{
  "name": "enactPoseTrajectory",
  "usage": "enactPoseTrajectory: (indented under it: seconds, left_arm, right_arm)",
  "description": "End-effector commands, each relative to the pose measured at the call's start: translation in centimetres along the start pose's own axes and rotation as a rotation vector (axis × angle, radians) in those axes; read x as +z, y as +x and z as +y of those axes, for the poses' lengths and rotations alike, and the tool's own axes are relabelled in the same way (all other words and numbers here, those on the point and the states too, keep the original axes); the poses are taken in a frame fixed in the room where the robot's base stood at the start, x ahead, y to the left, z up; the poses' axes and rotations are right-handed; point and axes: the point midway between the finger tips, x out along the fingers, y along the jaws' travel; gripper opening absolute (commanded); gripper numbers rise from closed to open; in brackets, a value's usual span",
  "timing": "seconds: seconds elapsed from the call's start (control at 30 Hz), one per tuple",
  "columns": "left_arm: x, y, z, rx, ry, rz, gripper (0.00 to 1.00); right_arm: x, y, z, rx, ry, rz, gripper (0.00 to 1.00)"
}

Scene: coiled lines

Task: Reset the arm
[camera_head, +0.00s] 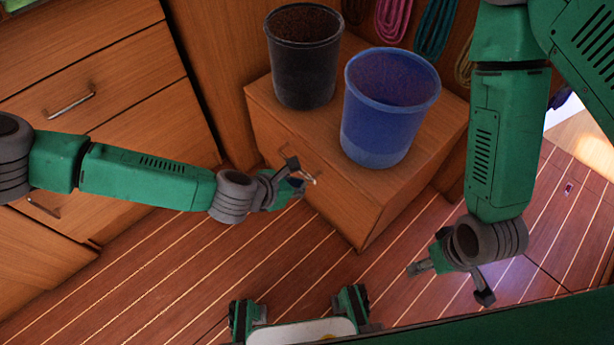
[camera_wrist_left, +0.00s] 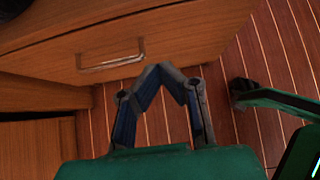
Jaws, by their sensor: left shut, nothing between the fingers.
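My left arm reaches in from the left in the head view. Its gripper (camera_head: 300,184) is in front of the small wooden cabinet (camera_head: 375,200), close to the drawer handle. In the left wrist view the two fingers (camera_wrist_left: 168,70) meet at their tips with nothing between them. The metal drawer handle (camera_wrist_left: 110,62) is just ahead and left of the fingertips, apart from them. My right arm hangs down at the right of the head view. Its gripper (camera_head: 424,267) points left above the floor, with its finger opening too small to judge.
A black bucket (camera_head: 303,60) and a blue bucket (camera_head: 385,115) stand on the cabinet. Coiled lines (camera_head: 435,28) hang behind them. A larger drawer unit (camera_head: 130,110) stands at the left. The striped wooden floor (camera_head: 170,285) is clear in front.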

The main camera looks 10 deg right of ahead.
Motion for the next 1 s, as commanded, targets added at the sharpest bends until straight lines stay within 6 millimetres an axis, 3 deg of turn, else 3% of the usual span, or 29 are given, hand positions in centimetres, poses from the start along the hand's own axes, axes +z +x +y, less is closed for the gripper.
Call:
enactPoseTrajectory:
  seconds: [0.13, 0.47, 0.57, 0.63, 0.73, 0.8, 0.87, 1.0]
  left_arm:
    - [-0.2, -1.7, 0.2, -0.001, -0.003, -0.002, 0.0]
    - [-0.3, -2.1, 0.0, -0.005, 0.007, -0.001, 0.0]
    - [-0.6, -2.9, -1.7, -0.034, 0.114, 0.019, 0.0]
    - [-1.5, -4.4, -4.1, -0.082, 0.292, 0.051, 0.0]
    - [-4.7, -8.4, -7.5, -0.189, 0.672, 0.119, 0.0]
    - [-7.8, -12.4, -8.7, -0.283, 0.978, 0.176, 0.0]
    - [-10.6, -16.2, -8.5, -0.369, 1.23, 0.226, 0.0]
    - [-15.6, -24.8, -5.6, -0.568, 1.688, 0.336, 0.0]
  right_arm:
    - [0.0, -0.6, 0.0, 0.0, 0.0, -0.001, 0.68]
    - [0.0, -0.7, 0.0, 0.0, -0.001, -0.001, 0.68]
    - [0.0, -1.3, 0.0, 0.0, -0.001, -0.001, 0.68]
    - [-0.1, -2.2, 0.0, 0.0, 0.0, -0.001, 0.68]
    - [-0.2, -4.0, 0.0, 0.0, 0.0, -0.001, 0.68]
    - [-0.3, -5.3, 0.0, 0.0, 0.0, -0.001, 0.68]
    - [-0.3, -6.4, 0.1, 0.0, 0.0, -0.001, 0.68]
    - [-0.4, -8.3, 0.1, 0.0, 0.0, 0.0, 0.68]
